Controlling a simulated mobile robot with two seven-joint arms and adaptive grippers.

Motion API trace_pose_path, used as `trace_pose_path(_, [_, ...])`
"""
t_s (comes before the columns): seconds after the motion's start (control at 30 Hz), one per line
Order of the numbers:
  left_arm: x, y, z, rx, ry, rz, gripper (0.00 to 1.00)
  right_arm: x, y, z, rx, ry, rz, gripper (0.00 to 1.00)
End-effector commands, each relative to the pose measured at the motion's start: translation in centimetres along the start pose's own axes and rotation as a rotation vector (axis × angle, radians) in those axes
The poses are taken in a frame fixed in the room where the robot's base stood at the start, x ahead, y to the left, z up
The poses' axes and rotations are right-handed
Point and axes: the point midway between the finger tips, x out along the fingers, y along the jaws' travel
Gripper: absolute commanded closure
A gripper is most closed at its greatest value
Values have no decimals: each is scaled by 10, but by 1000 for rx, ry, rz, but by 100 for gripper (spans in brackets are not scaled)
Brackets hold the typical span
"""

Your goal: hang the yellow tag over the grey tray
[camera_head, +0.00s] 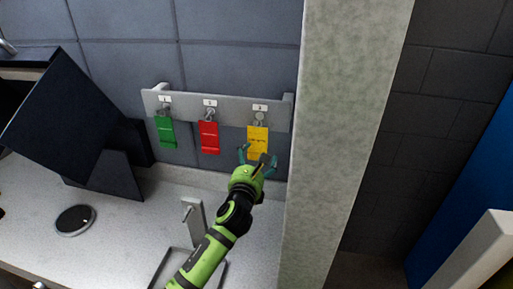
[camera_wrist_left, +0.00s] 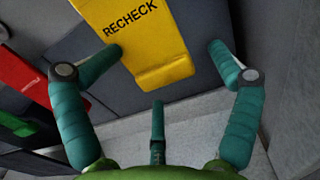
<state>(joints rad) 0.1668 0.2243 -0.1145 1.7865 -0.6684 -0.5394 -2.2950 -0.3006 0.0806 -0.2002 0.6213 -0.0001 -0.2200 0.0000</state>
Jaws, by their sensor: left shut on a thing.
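The yellow tag (camera_head: 258,139) hangs from the rightmost hook of a grey wall rail (camera_head: 234,110), under a small white label. My left gripper (camera_head: 257,158) is at the tag's lower end, coming from below. In the left wrist view the tag (camera_wrist_left: 145,35) reads "RECHECK" and has a bent lower lip. My right gripper is out of view.
A red tag (camera_head: 208,137) and a green tag (camera_head: 165,131) hang on the same rail, to the left. A thick pale pillar (camera_head: 345,130) stands close on the right.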

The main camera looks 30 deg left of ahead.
Motion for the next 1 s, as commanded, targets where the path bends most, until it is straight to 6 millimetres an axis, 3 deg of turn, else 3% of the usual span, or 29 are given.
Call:
trace_pose_path(0.83, [0,-5,-2,-1,4,-6,20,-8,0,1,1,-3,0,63])
trace_pose_path(0.87, [0,-5,-2,-1,4,-6,14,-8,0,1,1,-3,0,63])
trace_pose_path(1.0, [0,-6,-3,-1,5,-6,70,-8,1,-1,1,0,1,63])
